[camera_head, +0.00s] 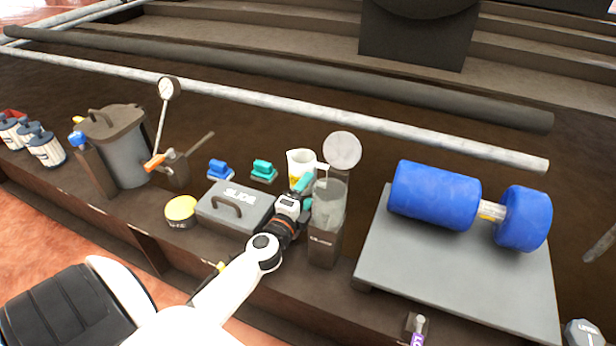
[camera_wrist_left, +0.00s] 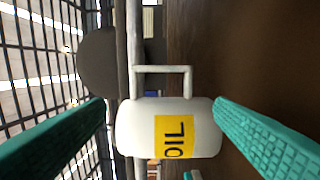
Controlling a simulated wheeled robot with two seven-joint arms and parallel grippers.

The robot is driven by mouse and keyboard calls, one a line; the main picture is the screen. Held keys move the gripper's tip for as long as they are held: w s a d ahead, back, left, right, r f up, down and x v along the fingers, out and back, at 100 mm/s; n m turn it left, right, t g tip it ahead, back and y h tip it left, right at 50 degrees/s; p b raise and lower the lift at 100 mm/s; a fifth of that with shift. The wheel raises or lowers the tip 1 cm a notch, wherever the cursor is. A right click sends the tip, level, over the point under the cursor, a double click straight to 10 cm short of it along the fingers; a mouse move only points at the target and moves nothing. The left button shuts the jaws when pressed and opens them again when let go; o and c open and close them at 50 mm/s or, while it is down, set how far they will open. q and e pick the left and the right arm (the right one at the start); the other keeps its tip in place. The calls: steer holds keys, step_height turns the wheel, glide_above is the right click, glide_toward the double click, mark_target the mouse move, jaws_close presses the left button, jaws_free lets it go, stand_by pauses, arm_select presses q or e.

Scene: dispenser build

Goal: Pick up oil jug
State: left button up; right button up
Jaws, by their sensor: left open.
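The oil jug (camera_head: 299,160) is a white jug with a yellow label, standing on the brown bench behind my left gripper (camera_head: 304,184) in the head view. In the left wrist view the jug (camera_wrist_left: 133,128) appears close up, with a yellow OIL label and a squared white handle. My left gripper (camera_wrist_left: 165,125) is open, its two teal fingers on either side of the jug's body. I cannot tell whether the fingers touch it. The gripper partly hides the jug's lower part in the head view. My right gripper is not in view.
A clear container on a dark stand (camera_head: 326,205) with a round lid (camera_head: 342,151) stands just right of the gripper. A grey box (camera_head: 236,207) labelled SLIDE is on the left. Blue (camera_head: 220,170) and teal (camera_head: 264,171) handled blocks sit behind it. A blue roller (camera_head: 434,195) lies right.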

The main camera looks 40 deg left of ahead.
arm_select(q)
steer(key=w, duration=0.2)
steer(key=w+b, duration=0.1)
steer(key=w, duration=0.1)
steer(key=w+a, duration=0.1)
steer(key=w, duration=0.1)
steer(key=shift+w+f, duration=0.1)
steer(key=shift+w, duration=0.15)
steer(key=c, duration=0.9)
steer(key=shift+c, duration=0.5)
steer(key=shift+r, duration=0.2)
